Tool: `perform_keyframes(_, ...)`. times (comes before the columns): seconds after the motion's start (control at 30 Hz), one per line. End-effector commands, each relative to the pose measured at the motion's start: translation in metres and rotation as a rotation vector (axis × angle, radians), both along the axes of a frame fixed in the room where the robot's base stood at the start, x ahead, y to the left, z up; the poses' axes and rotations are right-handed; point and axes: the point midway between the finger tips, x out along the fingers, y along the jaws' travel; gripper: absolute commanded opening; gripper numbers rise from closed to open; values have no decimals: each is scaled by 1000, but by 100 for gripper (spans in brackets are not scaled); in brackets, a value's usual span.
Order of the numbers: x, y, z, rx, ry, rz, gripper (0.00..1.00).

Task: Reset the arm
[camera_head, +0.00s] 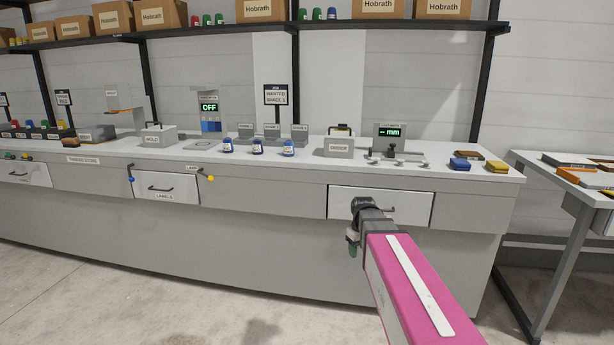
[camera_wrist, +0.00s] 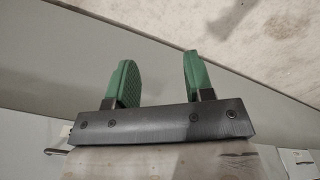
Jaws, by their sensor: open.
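My arm reaches in from the lower right in the head view, with a pink link and a dark wrist. My gripper (camera_head: 352,243) hangs at the end of it, in front of the bench's right drawer, and is partly hidden behind the wrist. In the wrist view my gripper (camera_wrist: 158,82) shows two green fingers set well apart, with nothing between them. Behind them are the grey bench front and the pale floor.
A long grey bench (camera_head: 270,190) runs across the view, with a right drawer (camera_head: 400,207) and a labels drawer (camera_head: 165,189). A side table (camera_head: 535,158) is at the right. The floor (camera_head: 130,285) in front is clear.

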Motion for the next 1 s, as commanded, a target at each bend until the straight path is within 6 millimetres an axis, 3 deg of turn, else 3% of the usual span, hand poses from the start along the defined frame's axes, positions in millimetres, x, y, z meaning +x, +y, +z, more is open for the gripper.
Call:
perform_keyframes(0.03,-23,0,-17,0,4,-43,48)
perform_keyframes(0.1,-44,0,-36,1,4,-106,48)
perform_keyframes(0.4,-120,0,-97,1,1,-341,48)
perform_keyframes(0.6,-138,0,-110,2,-2,-406,48)
perform_keyframes(1.0,-138,0,-111,2,-3,-411,48)
